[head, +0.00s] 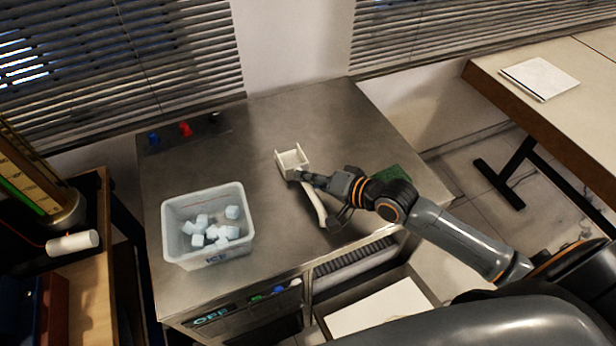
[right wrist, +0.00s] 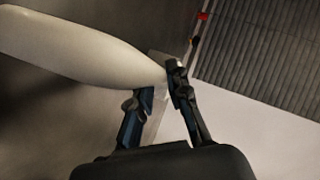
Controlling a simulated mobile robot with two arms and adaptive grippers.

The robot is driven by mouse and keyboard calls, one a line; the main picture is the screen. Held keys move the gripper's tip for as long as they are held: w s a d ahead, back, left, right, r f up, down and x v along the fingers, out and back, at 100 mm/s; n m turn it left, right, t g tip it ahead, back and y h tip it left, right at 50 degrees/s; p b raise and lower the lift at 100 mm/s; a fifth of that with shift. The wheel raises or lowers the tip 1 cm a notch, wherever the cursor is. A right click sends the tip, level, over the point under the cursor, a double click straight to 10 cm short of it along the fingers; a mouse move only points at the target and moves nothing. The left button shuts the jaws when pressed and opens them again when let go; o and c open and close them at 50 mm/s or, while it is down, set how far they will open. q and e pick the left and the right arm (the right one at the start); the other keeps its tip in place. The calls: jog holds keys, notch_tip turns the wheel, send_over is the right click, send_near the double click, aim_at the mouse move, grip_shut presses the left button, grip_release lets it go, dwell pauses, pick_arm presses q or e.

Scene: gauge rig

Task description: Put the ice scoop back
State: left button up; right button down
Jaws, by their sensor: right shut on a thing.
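The white ice scoop (head: 291,160) is on or just above the steel top of the machine, its square bowl toward the back and its handle (head: 315,203) pointing to the front edge. In the right wrist view, the pale handle (right wrist: 80,50) narrows to the fingertips of my right gripper (right wrist: 160,90). I cannot tell whether the scoop touches the steel top. My left gripper is not in view.
A translucent tub (head: 172,215) with several ice cubes stands left of the scoop. Blue and red pieces (head: 185,129) are at the back left. A green pad (head: 388,174) is partly behind my right arm. A compartment (head: 385,308) with a white inside is at the front, below the grille.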

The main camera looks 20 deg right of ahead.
jog(key=c, duration=1.2)
grip_release()
